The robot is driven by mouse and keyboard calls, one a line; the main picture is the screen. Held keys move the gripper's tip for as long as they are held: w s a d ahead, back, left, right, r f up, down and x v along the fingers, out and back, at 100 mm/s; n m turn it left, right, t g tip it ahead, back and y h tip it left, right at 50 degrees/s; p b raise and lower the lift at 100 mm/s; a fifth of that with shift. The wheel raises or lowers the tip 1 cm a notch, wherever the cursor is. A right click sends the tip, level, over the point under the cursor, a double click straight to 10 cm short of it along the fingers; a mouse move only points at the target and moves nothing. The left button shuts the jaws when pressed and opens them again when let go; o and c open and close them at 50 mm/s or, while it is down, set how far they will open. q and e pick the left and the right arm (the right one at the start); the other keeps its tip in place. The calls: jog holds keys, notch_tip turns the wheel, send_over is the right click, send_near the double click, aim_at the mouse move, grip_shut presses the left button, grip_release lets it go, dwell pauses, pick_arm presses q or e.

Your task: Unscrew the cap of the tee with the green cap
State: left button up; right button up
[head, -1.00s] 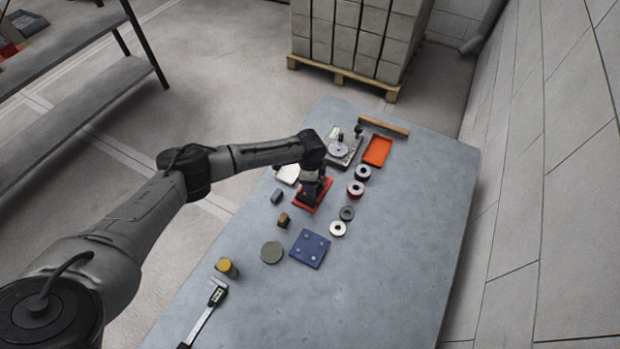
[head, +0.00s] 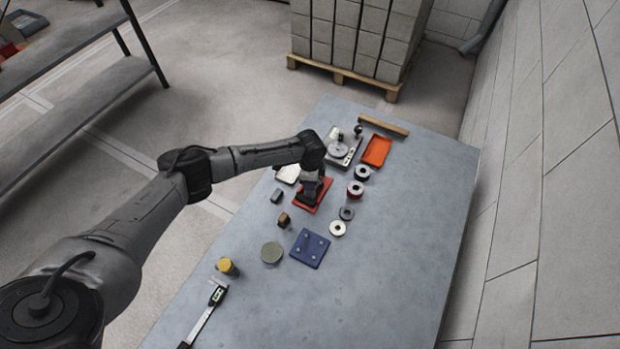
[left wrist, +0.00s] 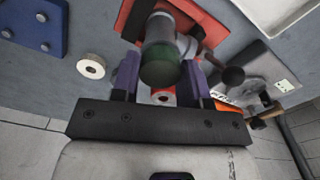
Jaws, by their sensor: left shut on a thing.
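The tee (left wrist: 163,30) is a grey pipe fitting with a side branch, and it stands on a red base plate (left wrist: 133,22). Its green cap (left wrist: 160,67) faces the camera in the left wrist view. My left gripper (left wrist: 160,78) has its purple fingers on both sides of the cap and is shut on it. In the head view my left gripper (head: 311,188) points down over the red plate (head: 304,205) and hides most of the tee. My right gripper is in neither view.
Close by on the table (head: 400,240) are a blue plate (head: 310,248), several rings, an orange tray (head: 376,151) and a device with a round plate (head: 340,150). A caliper (head: 205,310) and a yellow-topped part (head: 226,266) lie nearer. The table's right side is clear.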

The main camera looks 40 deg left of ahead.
pick_arm(q)
jog(key=shift+c, duration=1.4)
jog(key=shift+r+n+p, duration=0.15)
jog(key=shift+n+p, duration=0.15)
jog(key=shift+p, duration=0.1)
jog(key=shift+n+p, duration=0.8)
jog(key=shift+p, duration=0.05)
jog(key=shift+n+p, duration=0.5)
jog(key=shift+n, duration=0.7)
